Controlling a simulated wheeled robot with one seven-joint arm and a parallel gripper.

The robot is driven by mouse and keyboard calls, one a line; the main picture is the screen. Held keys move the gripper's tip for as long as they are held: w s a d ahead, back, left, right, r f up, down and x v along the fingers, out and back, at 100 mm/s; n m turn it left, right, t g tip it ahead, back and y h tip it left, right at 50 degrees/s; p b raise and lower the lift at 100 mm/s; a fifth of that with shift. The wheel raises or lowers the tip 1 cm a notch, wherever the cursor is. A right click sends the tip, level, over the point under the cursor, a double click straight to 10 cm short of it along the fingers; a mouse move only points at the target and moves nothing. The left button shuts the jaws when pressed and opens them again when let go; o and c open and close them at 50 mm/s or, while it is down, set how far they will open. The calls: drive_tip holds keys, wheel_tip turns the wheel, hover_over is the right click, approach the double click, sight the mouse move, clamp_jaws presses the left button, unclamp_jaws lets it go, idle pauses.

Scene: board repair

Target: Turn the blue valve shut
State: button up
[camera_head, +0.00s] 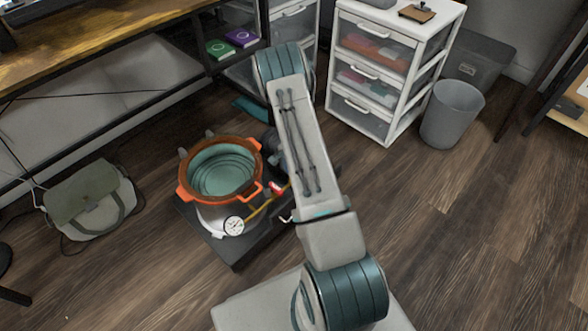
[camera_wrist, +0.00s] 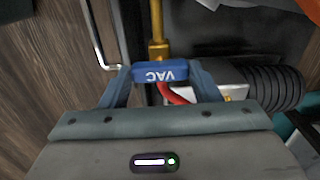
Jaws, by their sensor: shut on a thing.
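The blue valve handle (camera_wrist: 160,72), marked VAC, shows in the wrist view at the end of a brass pipe (camera_wrist: 157,25). The handle lies crosswise to that pipe in the picture. My gripper (camera_wrist: 161,79) has one finger at each end of the handle and is shut on it. In the head view my arm hides the gripper and the blue handle. A red handle (camera_head: 277,188) shows beside the arm there, and a red part (camera_wrist: 175,94) lies just below the blue handle in the wrist view.
An orange-rimmed pot (camera_head: 183,193) with a dial gauge (camera_head: 234,226) stands on a dark base left of my arm. A ribbed black hose (camera_wrist: 272,88) is close to the right finger. Drawers (camera_head: 378,75) and a bin (camera_head: 452,112) stand behind; floor at right is clear.

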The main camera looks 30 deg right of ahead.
drive_tip(key=shift+s+a, duration=0.1)
drive_tip(key=shift+a, duration=0.1)
idle(0.4)
drive_tip(key=o, duration=1)
drive_tip(key=shift+d, duration=0.1)
drive_tip(key=shift+r, duration=0.1)
drive_tip(key=shift+r, duration=0.3)
wheel_tip(320, 180, up, 13)
drive_tip(key=p, duration=0.4)
drive_tip(key=shift+p, duration=0.35)
